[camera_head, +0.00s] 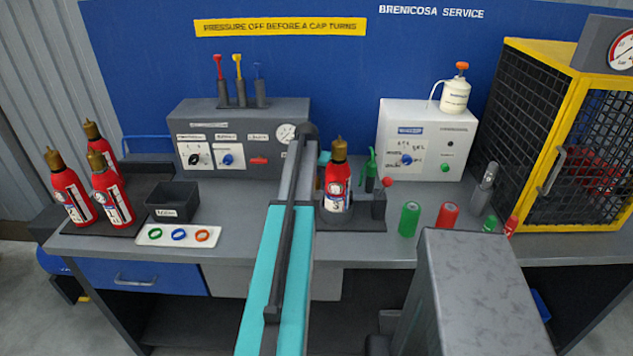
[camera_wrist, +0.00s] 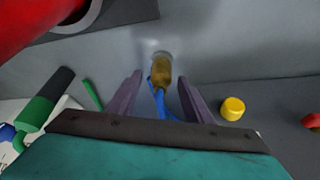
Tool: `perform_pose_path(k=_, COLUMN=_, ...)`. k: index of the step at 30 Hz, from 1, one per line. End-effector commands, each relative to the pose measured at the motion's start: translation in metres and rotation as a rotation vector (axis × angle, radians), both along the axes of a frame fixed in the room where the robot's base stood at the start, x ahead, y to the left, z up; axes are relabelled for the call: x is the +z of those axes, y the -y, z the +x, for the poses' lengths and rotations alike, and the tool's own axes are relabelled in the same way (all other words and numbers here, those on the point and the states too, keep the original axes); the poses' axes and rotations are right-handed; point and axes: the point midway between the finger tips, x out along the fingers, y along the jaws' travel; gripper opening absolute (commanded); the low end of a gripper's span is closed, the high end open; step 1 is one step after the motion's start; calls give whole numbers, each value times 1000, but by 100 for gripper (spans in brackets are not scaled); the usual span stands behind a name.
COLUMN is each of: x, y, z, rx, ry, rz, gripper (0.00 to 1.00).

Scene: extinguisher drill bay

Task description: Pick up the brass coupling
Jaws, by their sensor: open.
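The brass coupling (camera_wrist: 161,70) shows in the wrist view as a small brass-coloured cylinder with a paler end, on a blue hose (camera_wrist: 164,103). It lies against a grey surface. My gripper (camera_wrist: 159,77) is open, with one dark finger on each side of the coupling and hose; the coupling sits around the fingertips, with visible gaps on both sides. I cannot tell how far it is from the fingers in depth. In the head view my arm hides the coupling and most of the gripper.
A yellow cap (camera_wrist: 232,108) lies right of my gripper. A green-and-black tool (camera_wrist: 46,100) lies to the left. A red extinguisher (camera_head: 338,182) stands on a dark base right of my arm. The grey control box (camera_head: 240,155) stands behind; a black bin (camera_head: 172,203) is left.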

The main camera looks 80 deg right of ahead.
Motion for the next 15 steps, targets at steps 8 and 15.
perform_pose_path(k=8, x=0, y=0, z=1, rx=1, ry=0, rz=0, gripper=46)
perform_pose_path(k=15, x=0, y=0, z=1, rx=1, ry=0, rz=0, gripper=39)
